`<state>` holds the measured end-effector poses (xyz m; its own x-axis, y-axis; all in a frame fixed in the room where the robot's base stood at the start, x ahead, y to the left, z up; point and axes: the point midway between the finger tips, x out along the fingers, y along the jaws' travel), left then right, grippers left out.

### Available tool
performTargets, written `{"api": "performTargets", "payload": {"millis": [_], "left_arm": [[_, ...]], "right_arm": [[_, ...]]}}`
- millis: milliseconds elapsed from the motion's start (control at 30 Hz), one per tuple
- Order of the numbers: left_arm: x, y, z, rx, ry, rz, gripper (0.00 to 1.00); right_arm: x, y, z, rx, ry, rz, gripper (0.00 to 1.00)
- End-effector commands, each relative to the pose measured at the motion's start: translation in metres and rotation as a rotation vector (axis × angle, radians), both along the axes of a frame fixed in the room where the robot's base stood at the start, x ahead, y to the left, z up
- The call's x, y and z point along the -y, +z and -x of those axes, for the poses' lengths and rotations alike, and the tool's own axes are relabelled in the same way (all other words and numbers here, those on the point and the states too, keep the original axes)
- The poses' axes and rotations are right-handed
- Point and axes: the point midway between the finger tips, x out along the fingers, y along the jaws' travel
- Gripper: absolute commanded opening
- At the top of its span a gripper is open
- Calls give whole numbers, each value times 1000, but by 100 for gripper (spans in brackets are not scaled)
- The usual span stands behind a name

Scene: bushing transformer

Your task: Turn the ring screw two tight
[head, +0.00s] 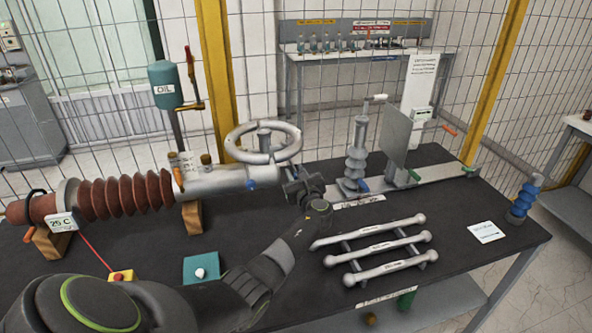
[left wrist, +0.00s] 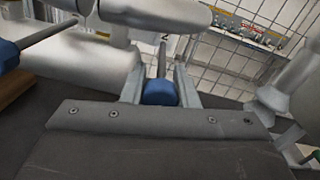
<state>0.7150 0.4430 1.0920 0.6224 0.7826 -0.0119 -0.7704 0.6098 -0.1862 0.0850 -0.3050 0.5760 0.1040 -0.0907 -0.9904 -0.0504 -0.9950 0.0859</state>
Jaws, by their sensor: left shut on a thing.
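My left gripper (head: 303,183) is beside the right end of the grey bushing tube (head: 225,180), below the large ring (head: 262,142). In the left wrist view, its two fingers (left wrist: 160,90) are closed around a blue-headed screw (left wrist: 159,93), whose thin shaft points up away from me. The gripper hides this screw in the head view. Another blue-headed screw (head: 250,184) sits at the front of the tube below the ring; one with a long shaft also shows at the left of the wrist view (left wrist: 8,55). My right gripper is not in view.
A brown ribbed insulator (head: 125,197) lies left on the dark table. Three labelled grey bars (head: 375,248) lie right of my forearm. A small ribbed grey post (head: 356,160) and an upright plate (head: 396,140) stand behind. A teal block (head: 202,269) lies in front of the tube.

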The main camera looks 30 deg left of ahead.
Motion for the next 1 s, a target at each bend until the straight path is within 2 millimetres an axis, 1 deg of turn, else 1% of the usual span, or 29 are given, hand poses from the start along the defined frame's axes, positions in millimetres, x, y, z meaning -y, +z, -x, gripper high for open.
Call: {"api": "performTargets", "payload": {"millis": [100,400,933,967,1000], "left_arm": [[0,0,1,-58,0,-45,4],[0,-2,1,-138,-1,-114,4],[0,-3,1,-156,0,-127,4],[0,-3,1,-155,0,-127,29],[0,-2,1,-155,0,-127,35]], "right_arm": [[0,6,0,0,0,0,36],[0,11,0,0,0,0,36],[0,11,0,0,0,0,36],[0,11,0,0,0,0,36],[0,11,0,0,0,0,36]]}}
